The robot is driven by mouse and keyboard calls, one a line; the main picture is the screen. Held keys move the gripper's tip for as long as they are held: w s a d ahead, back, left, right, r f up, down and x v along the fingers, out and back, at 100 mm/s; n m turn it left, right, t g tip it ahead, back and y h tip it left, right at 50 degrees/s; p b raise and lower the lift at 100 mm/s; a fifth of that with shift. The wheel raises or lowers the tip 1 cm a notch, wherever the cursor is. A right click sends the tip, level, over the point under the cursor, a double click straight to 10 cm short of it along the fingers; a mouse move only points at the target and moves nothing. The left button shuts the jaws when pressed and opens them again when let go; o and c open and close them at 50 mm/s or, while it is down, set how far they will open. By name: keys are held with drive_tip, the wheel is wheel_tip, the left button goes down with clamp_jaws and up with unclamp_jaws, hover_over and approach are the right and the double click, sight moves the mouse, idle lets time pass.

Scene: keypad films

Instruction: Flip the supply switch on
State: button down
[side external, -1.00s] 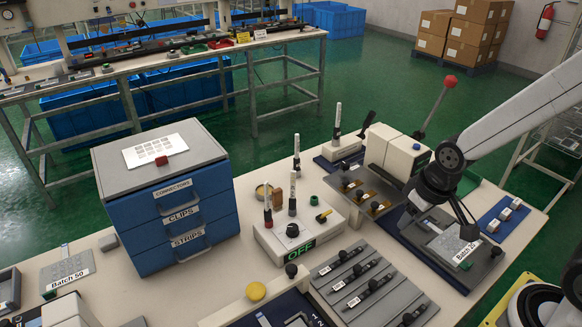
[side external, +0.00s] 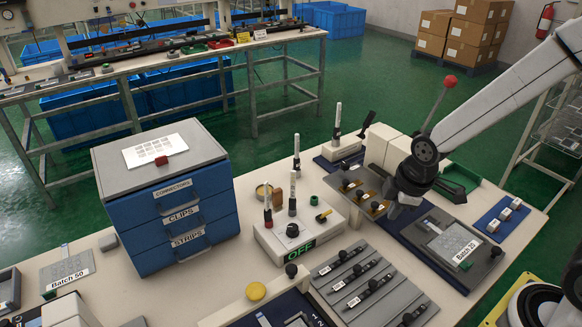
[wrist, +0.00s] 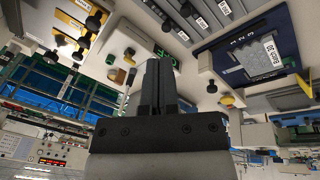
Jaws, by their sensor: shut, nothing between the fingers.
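The white supply box (side external: 284,246) stands near the middle of the bench with a green-lit label (side external: 300,250) reading OFF on its front. A black knob (side external: 292,230) is on its top, and a yellow-handled lever (side external: 323,216) is to the right. In the wrist view the box (wrist: 112,42) shows upside down, partly behind my fingers. My gripper (side external: 392,208) is to the right of the box, in the air near the yellow fixture plate and apart from the box. In the wrist view my gripper (wrist: 158,75) has its dark fingers together, with nothing between them.
A blue drawer cabinet (side external: 170,200) stands left of the box. A grey rack (side external: 365,285) with several black-handled strips lies in front. A Batch 20 plate (side external: 455,240) sits in its fixture at the right. A red-knobbed lever (side external: 437,105) rises behind my wrist.

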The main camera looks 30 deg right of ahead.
sight(325, 216)
drive_tip(key=w+a+f+n, duration=0.1)
drive_tip(key=w+n, duration=0.3)
drive_tip(key=n, duration=0.9)
drive_tip(key=w+a+f+n, duration=0.1)
drive_tip(key=w+f+n, duration=0.2)
drive_tip(key=n, duration=1)
drive_tip(key=shift+w+a+f, duration=0.15)
drive_tip(key=shift+w+a, duration=0.2)
drive_tip(key=shift+w, duration=0.65)
drive_tip(key=shift+f, duration=0.15)
drive_tip(key=x, duration=0.9)
drive_tip(key=shift+f, duration=0.35)
drive_tip(key=shift+w+r, duration=0.5)
drive_tip(key=shift+w, duration=0.4)
drive_tip(key=shift+w+r, duration=0.5)
drive_tip(key=shift+w, duration=0.3)
